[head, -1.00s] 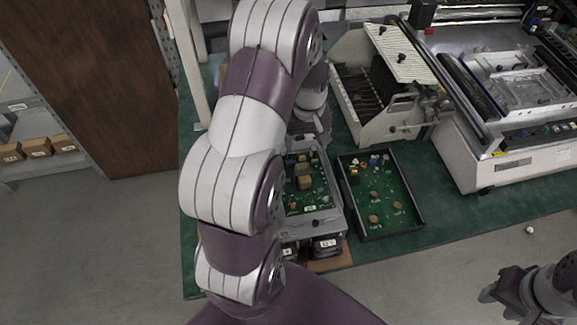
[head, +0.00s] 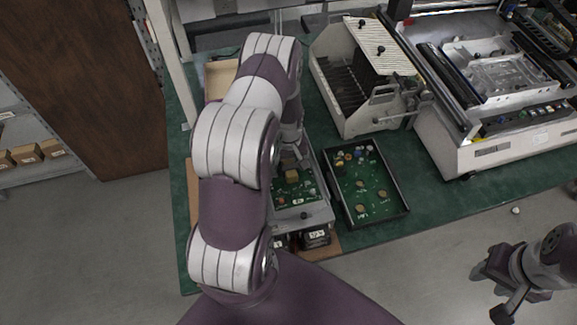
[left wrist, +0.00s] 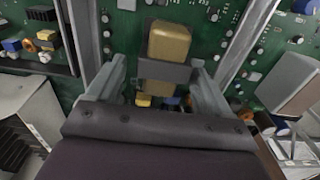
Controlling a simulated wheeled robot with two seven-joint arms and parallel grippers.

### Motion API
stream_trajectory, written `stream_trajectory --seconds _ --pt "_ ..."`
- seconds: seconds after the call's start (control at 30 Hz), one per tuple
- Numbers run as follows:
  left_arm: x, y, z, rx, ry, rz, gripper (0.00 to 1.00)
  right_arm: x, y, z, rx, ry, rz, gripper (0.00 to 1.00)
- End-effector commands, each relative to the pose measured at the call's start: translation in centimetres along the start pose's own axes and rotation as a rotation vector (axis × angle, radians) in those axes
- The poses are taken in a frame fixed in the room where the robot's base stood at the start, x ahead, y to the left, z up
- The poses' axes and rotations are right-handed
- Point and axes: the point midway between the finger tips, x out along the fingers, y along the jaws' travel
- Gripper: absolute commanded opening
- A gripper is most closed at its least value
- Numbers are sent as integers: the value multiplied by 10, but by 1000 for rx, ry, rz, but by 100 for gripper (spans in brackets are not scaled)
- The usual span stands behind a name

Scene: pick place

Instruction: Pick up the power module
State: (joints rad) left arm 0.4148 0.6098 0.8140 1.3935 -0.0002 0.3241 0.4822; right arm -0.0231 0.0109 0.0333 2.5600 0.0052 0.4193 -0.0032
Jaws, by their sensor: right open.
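The power module appears to be the tan-yellow block (head: 292,176) on the green circuit board in the grey open case. In the left wrist view the block (left wrist: 169,42) has a dark grey band across it and lies between the fingertips of my left gripper (left wrist: 163,78). The left fingers stand apart on either side, with a gap visible at least on the left. In the head view the left gripper (head: 290,156) is just behind the block, partly hidden by my arm. My right gripper (head: 490,292) is open and empty at the lower right, off the table.
A second board in a black tray (head: 366,186) lies right of the case. A white slotted rack (head: 352,122) and a large white machine (head: 490,150) stand farther back and right. Dark labelled blocks (head: 316,237) sit at the case's front. Green table (head: 440,190) is clear front right.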

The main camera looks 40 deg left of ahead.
Motion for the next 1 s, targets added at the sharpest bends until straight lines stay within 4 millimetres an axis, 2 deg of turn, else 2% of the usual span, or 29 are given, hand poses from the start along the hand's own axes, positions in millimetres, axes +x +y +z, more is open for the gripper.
stream_trajectory --seconds 0.03,0.23,0.27,0.63,1.0 --pt "0 0 0 0 0 0 68 0 0 0 0 0 0 43" --pt "0 0 0 0 0 0 3 0 0 0 0 0 0 43" --pt "0 0 0 0 0 0 0 0 0 0 0 0 0 43" --pt "-5 1 -1 1 3 1 0 2 0 0 0 0 0 43" --pt "-43 4 -2 2 5 3 0 14 0 2 0 0 0 43"
